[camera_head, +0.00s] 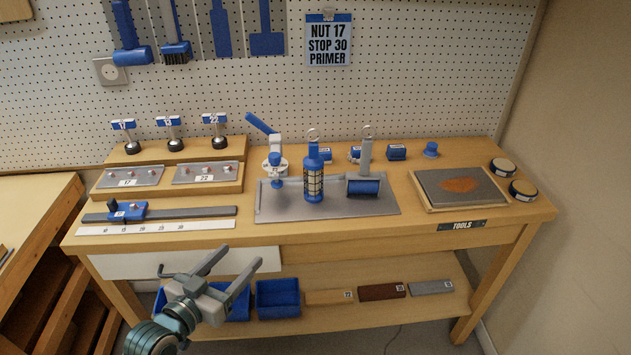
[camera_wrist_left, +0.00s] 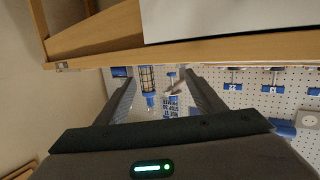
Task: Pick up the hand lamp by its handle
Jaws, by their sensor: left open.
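The hand lamp (camera_head: 314,184) stands upright on a grey metal tray (camera_head: 275,212) on the workbench. It has a blue body, a caged light section in the middle, a narrower blue upper part and a ring on top. My left gripper (camera_head: 240,259) is open and empty, in front of the bench and below its top, to the left of and nearer than the lamp. In the left wrist view the lamp (camera_wrist_left: 148,80) appears inverted, between the open fingers (camera_wrist_left: 160,78) but well beyond them. My right gripper is not in view.
On the tray, a blue-handled tool (camera_head: 275,160) stands left of the lamp and a blue roller (camera_head: 364,188) close to its right. The bench's front edge (camera_head: 330,243) and white panel (camera_head: 185,264) lie near my gripper. Blue bins (camera_head: 278,299) sit on the lower shelf.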

